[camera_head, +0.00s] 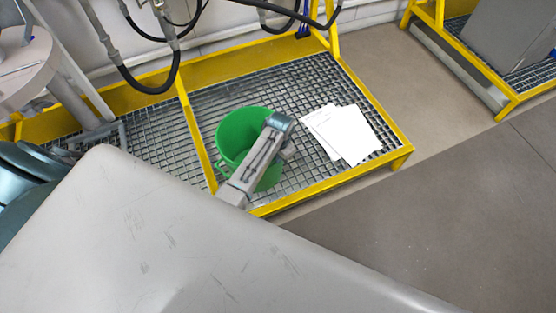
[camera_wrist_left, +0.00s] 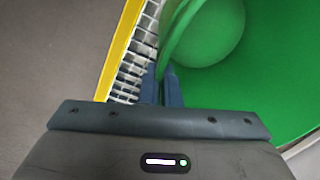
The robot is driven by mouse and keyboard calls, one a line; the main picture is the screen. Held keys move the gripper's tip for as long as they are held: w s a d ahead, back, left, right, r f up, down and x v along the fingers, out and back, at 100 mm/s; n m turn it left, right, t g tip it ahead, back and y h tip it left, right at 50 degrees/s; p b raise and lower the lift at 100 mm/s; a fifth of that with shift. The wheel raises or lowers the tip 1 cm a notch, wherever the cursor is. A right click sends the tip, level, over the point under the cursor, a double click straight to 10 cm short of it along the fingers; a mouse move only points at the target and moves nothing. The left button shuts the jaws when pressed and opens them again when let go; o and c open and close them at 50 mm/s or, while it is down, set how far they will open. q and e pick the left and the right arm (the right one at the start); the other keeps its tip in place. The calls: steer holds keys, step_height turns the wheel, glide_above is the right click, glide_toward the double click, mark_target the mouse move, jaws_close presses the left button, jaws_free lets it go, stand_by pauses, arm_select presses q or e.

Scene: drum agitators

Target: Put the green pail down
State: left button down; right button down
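My right gripper is in neither view.
White paper sheets (camera_head: 343,132) lie on the grating (camera_head: 310,85) to the right of the pail. The yellow frame (camera_head: 378,112) edges the grating. Black hoses (camera_head: 150,85) hang at the back. A grey box (camera_head: 508,40) stands on another yellow-framed grating at upper right.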

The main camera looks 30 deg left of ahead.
arm_select(q)
steer(key=shift+w, duration=0.35)
step_height(320, 180, down, 2)
steer(key=shift+f, duration=0.7)
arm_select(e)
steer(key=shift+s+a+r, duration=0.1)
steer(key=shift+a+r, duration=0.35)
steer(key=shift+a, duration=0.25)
arm_select(q)
steer(key=shift+f, duration=0.1)
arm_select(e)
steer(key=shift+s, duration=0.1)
